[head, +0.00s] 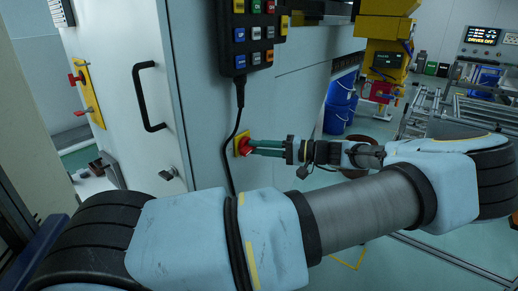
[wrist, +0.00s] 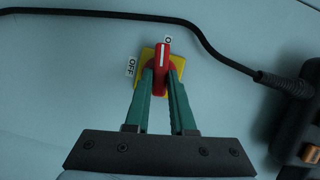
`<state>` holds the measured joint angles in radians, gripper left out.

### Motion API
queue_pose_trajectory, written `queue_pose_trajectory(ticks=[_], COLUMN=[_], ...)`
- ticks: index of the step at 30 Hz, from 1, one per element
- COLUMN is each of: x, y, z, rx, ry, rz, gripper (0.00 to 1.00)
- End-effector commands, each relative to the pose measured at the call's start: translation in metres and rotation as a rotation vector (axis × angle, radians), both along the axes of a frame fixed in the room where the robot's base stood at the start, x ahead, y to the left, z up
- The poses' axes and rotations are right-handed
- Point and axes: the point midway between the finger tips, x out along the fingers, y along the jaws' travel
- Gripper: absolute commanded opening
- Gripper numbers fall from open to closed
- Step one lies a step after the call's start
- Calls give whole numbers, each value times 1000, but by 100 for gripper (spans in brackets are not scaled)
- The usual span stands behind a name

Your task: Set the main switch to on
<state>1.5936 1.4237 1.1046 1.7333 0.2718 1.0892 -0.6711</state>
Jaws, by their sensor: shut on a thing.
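The main switch is a red rotary knob (wrist: 163,52) on a yellow plate (wrist: 146,56) fixed to the pale panel. It also shows in the head view (head: 243,147) at the lower right of the cabinet face. A white line on the knob points up in the wrist view, toward a small white label (wrist: 168,40) on which I can read an "O". An "OFF" label (wrist: 130,67) sits left of the plate. My gripper (wrist: 162,80) has its green fingers on both sides of the knob's lower part, shut on it. In the head view my gripper (head: 255,148) reaches it from the right.
A control pendant (head: 254,35) hangs above, its black cable (head: 238,105) running down just left of the switch. A black door handle (head: 145,97) is farther left. Blue drums (head: 340,105) stand behind right. A distant display (head: 483,36) reads "DRIVES OFF".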

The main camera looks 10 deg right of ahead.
Motion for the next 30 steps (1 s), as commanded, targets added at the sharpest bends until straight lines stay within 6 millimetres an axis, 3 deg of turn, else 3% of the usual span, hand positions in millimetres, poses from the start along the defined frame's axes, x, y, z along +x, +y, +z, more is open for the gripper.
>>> queue_pose_trajectory(ticks=[12, 28, 29, 30], x=[0, 0, 0, 0], y=[-1, -1, -1, -1], z=[-1, -1, -1, -2], rx=[124, 139, 139, 139], ry=[116, 131, 131, 131], rz=[-2, -2, -2, -2], gripper=[0, 0, 26, 30])
